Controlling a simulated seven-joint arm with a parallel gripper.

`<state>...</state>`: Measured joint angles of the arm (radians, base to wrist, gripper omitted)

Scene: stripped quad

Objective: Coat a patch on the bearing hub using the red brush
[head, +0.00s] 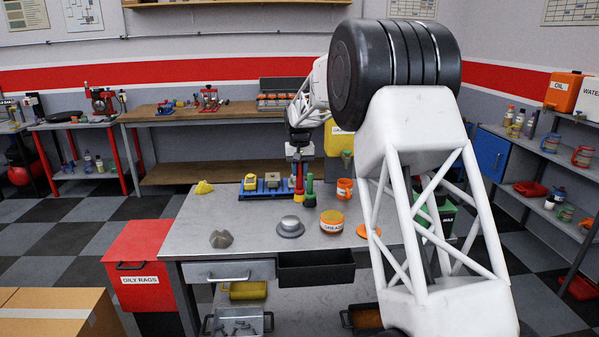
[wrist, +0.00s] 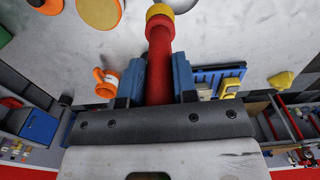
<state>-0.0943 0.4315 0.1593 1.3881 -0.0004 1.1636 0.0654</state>
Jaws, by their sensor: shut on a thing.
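The red brush (wrist: 160,65) is held between the blue fingers of my gripper (wrist: 158,82); its yellow end points away from the gripper. In the head view the red brush (head: 299,178) hangs roughly upright below my gripper (head: 298,158), at the right end of the blue tray, beside a green upright item (head: 310,190). I cannot tell if its lower end touches anything. The bearing hub, a grey dome on a round flange (head: 290,227), sits on the bench in front of the brush, apart from it. An open orange tin labelled grease (head: 332,226) stands right of the hub.
The blue tray (head: 246,196) holds yellow and grey blocks. A grey lump (head: 221,239) and a yellow lump (head: 203,187) lie left. Bare metal bench top (head: 200,215) surrounds the hub.

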